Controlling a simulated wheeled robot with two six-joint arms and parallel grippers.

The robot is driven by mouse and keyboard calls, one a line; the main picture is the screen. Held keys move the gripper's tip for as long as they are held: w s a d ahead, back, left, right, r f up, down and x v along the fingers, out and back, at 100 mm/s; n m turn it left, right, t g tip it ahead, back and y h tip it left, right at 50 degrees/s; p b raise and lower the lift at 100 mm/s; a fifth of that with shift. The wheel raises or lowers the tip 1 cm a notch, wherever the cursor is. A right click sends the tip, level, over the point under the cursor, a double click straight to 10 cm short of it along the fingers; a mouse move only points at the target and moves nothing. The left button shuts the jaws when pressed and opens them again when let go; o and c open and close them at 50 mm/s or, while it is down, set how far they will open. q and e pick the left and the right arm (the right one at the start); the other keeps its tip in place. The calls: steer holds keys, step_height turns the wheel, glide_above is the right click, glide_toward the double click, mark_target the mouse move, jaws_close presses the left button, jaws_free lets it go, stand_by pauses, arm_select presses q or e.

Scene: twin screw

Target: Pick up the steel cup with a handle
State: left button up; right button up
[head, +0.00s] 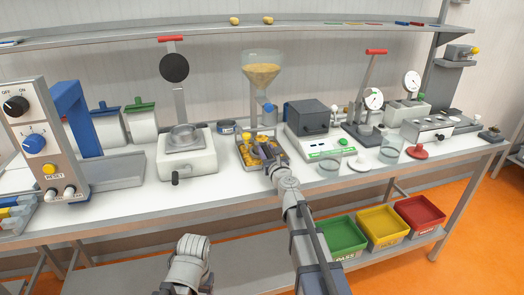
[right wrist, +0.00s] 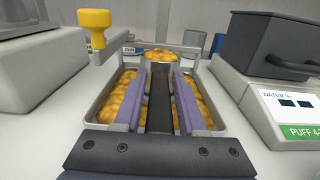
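The steel cup (right wrist: 160,55) is filled with yellow kernels and stands at the far end of a metal tray in the right wrist view. Its dark handle (right wrist: 160,100) points toward my right gripper. The right gripper (right wrist: 162,78) has its purple-padded fingers on either side of the handle, with a narrow gap seeming to show. In the head view, my right gripper (head: 268,160) reaches in under the glass funnel and hides much of the cup. My left gripper (head: 188,268) is low at the bottom, away from the table; its fingers are not clear.
A metal tray (right wrist: 102,108) with loose kernels surrounds the handle area. A yellow knob (right wrist: 95,26) on a bar rises at its left. The kernel-filled funnel (head: 262,72) hangs above. A grey-lidded tester (head: 312,135) stands close right; a white scale-like device (head: 187,157) stands left.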

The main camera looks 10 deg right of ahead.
jaws_close()
stand_by(1.0)
